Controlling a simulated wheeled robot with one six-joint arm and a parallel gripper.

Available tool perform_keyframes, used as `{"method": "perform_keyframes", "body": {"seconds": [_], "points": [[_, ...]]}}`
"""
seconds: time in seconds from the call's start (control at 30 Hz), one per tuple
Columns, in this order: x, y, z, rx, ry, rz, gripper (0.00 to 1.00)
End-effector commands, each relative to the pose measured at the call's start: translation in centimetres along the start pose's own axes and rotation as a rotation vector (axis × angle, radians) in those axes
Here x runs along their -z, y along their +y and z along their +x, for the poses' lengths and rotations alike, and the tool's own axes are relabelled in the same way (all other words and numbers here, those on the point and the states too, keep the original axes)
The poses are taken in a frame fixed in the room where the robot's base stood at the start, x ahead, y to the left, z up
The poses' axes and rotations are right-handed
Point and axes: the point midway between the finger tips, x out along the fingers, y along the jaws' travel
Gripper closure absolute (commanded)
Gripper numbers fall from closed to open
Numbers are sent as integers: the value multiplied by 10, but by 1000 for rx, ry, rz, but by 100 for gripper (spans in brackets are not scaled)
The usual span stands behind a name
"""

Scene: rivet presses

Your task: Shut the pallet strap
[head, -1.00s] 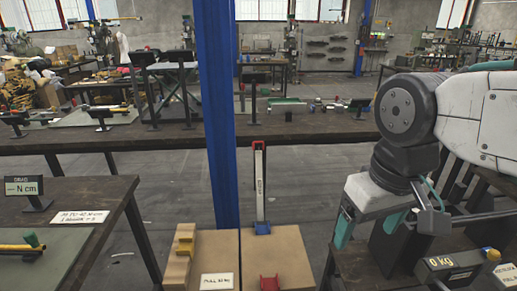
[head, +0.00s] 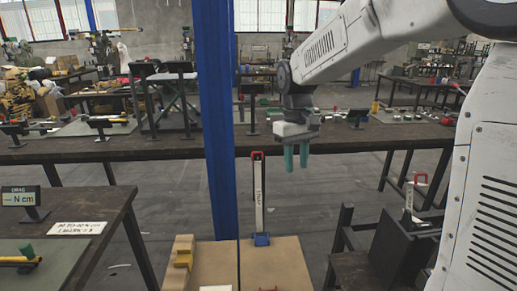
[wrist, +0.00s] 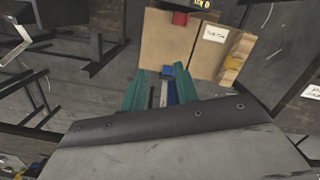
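The pallet strap (head: 260,200) is a pale upright bar with a red handle (head: 257,154) at its top and a blue base (head: 261,240) on a brown box (head: 268,262). The strap stands upright. My gripper (head: 297,160) is open and empty, its teal fingers pointing down, to the right of the red handle in the head view. In the wrist view, the blue base (wrist: 167,71) and part of the bar (wrist: 163,93) show between the spread fingers (wrist: 160,86); the red handle is not clearly visible there.
A blue post (head: 217,120) rises just left of the strap. A yellowish stepped block (head: 181,262) stands on the box's left part. A red piece (wrist: 180,18) sits at the box's edge. A long dark bench (head: 110,150) runs behind, and a dark stand (head: 402,240) is at right.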

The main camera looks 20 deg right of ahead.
Motion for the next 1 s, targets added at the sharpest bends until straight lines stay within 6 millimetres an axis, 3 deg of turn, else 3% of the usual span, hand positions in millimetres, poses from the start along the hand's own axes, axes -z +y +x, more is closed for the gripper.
{"method": "perform_keyframes", "body": {"seconds": [0.03,0.3,0.6,0.7,0.8,0.9,1.0], "points": [[28,7,5,0,-5,-35,69],[165,39,34,-14,15,-277,69],[298,71,77,-67,80,-626,69],[332,79,78,-105,117,-760,69],[356,85,57,-160,165,-890,69],[365,88,24,-216,203,-1008,69],[364,88,24,-224,194,-1087,69]]}}
